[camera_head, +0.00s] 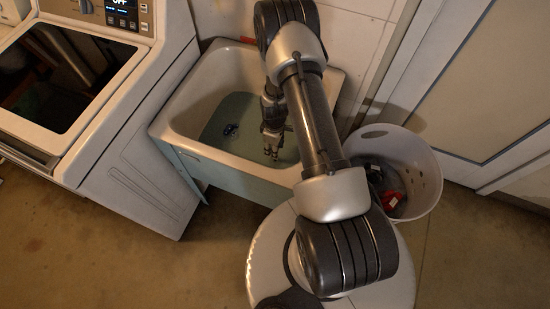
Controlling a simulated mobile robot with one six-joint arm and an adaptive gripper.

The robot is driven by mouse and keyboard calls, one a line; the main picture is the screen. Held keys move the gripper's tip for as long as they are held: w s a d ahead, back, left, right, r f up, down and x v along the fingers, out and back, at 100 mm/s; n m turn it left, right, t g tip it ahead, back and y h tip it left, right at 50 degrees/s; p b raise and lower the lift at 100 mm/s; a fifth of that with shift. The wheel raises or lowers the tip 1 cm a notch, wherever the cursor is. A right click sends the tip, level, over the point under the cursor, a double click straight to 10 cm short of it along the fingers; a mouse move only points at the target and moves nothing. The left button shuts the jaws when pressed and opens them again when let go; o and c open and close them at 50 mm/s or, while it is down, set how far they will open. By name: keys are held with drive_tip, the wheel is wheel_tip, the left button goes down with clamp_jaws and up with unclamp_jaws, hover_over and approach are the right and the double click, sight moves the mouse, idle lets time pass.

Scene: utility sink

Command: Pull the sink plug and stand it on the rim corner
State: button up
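The utility sink (182,92) is a pale basin with greenish, water-like fill at its bottom. A small dark object (231,130) with bluish glints lies in the fill, left of the middle; it may be the plug, but it is too small to tell. My gripper (271,153) points down inside the basin, to the right of the dark object and apart from it, near the front wall. Its fingers are small and dark here, and I cannot tell whether they are open or shut. My arm hides the right part of the sink and its right rim.
A white washer (130,160) with a dark lid window stands close on the left. A white basket (425,185) holding dark cloth and a red item (392,198) stands right of the sink. A red item (248,40) lies at the back rim. The left rim is clear.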

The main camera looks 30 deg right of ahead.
drive_tip(key=f+b, duration=0.2)
drive_tip(key=f, duration=0.3)
drive_tip(key=shift+s+f, duration=0.15)
drive_tip(key=shift+s, duration=0.05)
clamp_jaws()
idle(0.4)
